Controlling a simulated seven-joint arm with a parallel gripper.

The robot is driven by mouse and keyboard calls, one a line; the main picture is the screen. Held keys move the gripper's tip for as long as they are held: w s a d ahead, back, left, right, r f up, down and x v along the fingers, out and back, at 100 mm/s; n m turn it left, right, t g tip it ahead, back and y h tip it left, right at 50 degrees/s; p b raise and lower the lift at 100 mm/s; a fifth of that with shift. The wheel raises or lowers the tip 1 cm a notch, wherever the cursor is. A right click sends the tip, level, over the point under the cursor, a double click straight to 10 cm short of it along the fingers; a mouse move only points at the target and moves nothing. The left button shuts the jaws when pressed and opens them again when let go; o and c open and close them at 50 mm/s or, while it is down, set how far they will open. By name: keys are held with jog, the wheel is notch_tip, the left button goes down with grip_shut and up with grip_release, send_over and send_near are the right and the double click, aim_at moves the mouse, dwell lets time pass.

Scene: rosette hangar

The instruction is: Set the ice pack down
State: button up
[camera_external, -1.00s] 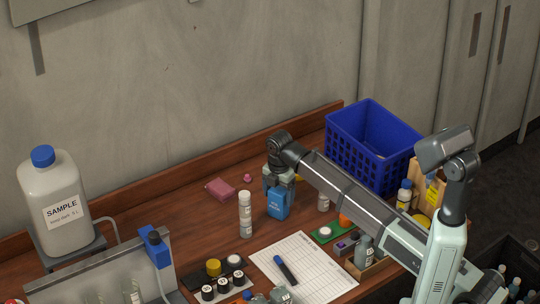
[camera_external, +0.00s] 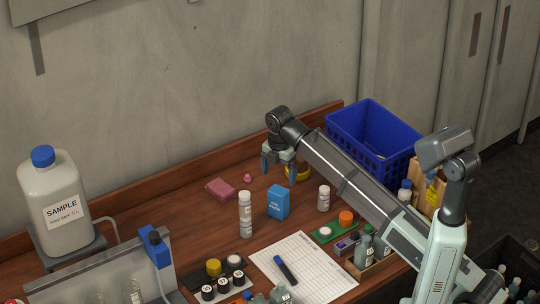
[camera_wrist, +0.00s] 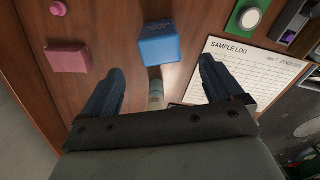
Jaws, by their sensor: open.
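The blue ice pack (camera_external: 278,203) stands upright on the wooden table, between a white-capped vial and a smaller white bottle. It also shows in the wrist view (camera_wrist: 159,44), ahead of the fingers. My gripper (camera_external: 279,163) is open and empty, raised above and behind the ice pack, apart from it. In the wrist view my gripper's two fingers (camera_wrist: 163,88) are spread wide with nothing held between them.
A white-capped vial (camera_external: 246,215) stands left of the ice pack and a small bottle (camera_external: 323,198) right of it. A pink block (camera_external: 220,189) lies behind left. A sample log sheet (camera_external: 318,271) lies in front. A blue basket (camera_external: 345,146) stands back right.

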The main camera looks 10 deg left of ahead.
jog(key=shift+r, duration=1.75)
